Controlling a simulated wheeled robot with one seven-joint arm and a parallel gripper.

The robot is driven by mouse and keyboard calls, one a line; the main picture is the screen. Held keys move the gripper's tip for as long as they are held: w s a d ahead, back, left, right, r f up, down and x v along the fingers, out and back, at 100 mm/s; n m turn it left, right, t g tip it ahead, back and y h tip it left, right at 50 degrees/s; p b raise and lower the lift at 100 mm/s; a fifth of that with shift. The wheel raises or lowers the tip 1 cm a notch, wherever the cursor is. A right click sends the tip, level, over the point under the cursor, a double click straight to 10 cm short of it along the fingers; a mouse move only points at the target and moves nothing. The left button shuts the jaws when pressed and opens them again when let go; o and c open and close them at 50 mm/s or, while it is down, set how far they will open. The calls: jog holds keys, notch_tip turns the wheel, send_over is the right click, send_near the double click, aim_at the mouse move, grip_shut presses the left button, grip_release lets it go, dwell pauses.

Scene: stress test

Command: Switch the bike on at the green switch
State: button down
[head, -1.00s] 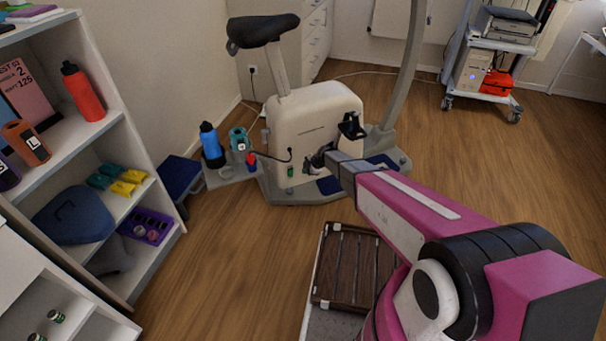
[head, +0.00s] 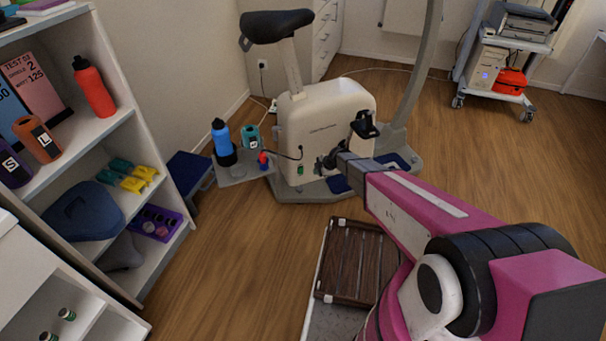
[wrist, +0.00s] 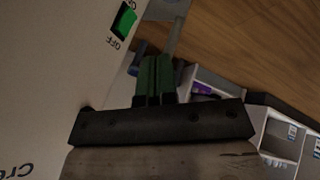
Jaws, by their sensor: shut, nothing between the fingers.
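The exercise bike (head: 325,115) has a cream housing, a dark saddle and a grey base. The small green switch (head: 300,169) sits low on its near side. In the wrist view the green switch (wrist: 124,21) is at the upper left on the pale panel, with small lettering at its ends; its position is hard to tell. My gripper (head: 322,163) is just right of the switch in the head view, close to the housing. In the wrist view its green fingers (wrist: 154,72) are together and empty, below and right of the switch, apart from it.
A grey side shelf on the bike holds a blue bottle (head: 221,137), a teal item (head: 251,138) and a red-and-blue item (head: 263,161). A shelf unit (head: 121,136) stands left. A dark slatted crate (head: 350,262) is near me. Floor between shelf and crate is clear.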

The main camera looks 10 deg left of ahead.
aim_at(301, 171)
jog(key=shift+w+a+f, duration=0.8)
jog(key=shift+a+f, duration=0.5)
jog(key=shift+f, duration=0.15)
jog(key=shift+w+a+f, duration=0.8)
jog(key=shift+a+f, duration=0.5)
jog(key=shift+f, duration=0.15)
jog(key=shift+w+a+f, duration=0.8)
jog(key=shift+a+f, duration=0.5)
jog(key=shift+f, duration=0.15)
jog(key=shift+w+a+f, duration=0.15)
jog(key=shift+w+a, duration=0.1)
jog(key=shift+w, duration=0.05)
jog(key=shift+d, duration=0.1)
